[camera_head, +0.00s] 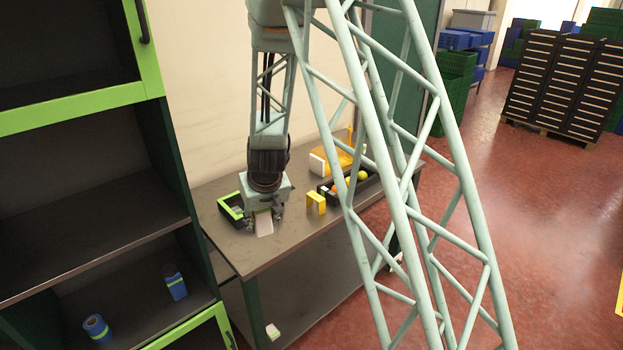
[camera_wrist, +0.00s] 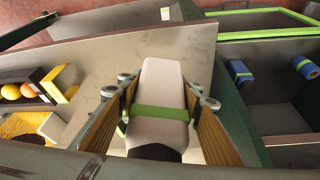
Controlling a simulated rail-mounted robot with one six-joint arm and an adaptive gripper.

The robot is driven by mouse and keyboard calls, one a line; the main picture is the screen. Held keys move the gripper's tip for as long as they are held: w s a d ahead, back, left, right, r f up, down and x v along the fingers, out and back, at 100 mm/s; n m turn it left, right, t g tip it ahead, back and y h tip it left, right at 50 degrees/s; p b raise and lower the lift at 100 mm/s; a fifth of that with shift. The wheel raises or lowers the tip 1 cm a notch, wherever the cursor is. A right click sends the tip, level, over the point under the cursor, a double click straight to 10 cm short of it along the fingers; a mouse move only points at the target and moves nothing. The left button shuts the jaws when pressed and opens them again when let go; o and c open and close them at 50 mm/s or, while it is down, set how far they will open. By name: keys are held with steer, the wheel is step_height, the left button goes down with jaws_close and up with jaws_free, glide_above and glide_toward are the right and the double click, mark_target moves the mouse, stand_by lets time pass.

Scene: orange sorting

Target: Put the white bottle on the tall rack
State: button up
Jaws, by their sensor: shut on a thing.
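The white bottle (camera_head: 264,224) with a green band is between the fingers of my gripper (camera_head: 265,213), over the left part of the table. In the wrist view the bottle (camera_wrist: 157,85) fills the gap between both fingers of my gripper (camera_wrist: 161,95), which is shut on it. Its dark end points towards the camera. I cannot tell whether it touches the tabletop. The tall rack (camera_head: 97,203), dark with green trim, stands left of the table. Its shelves (camera_wrist: 286,119) show at the right of the wrist view.
Two blue items (camera_head: 176,283) (camera_head: 97,328) lie on a lower rack shelf. My lattice column hides part of the table's right side.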

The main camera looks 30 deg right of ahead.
steer(key=shift+w, duration=0.1)
steer(key=shift+n, duration=0.7)
steer(key=w+d, duration=0.3)
steer(key=w, duration=0.2)
steer(key=w+d, duration=0.4)
steer(key=w, duration=0.2)
steer(key=w+d, duration=0.4)
steer(key=w, duration=0.1)
steer(key=shift+w+d+f, duration=0.15)
steer(key=shift+d+f, duration=0.1)
steer(key=shift+f, duration=0.05)
steer(key=r+n+y, duration=0.1)
steer(key=n, duration=0.1)
glide_above(298, 191)
steer(key=s, duration=0.2)
steer(key=shift+w+d, duration=0.15)
steer(key=shift+f+b, duration=0.35)
steer(key=shift+f, duration=2.8)
steer(key=shift+f, duration=1.9)
steer(key=shift+f+b, duration=0.15)
steer(key=shift+b, duration=0.15)
steer(key=o, duration=1)
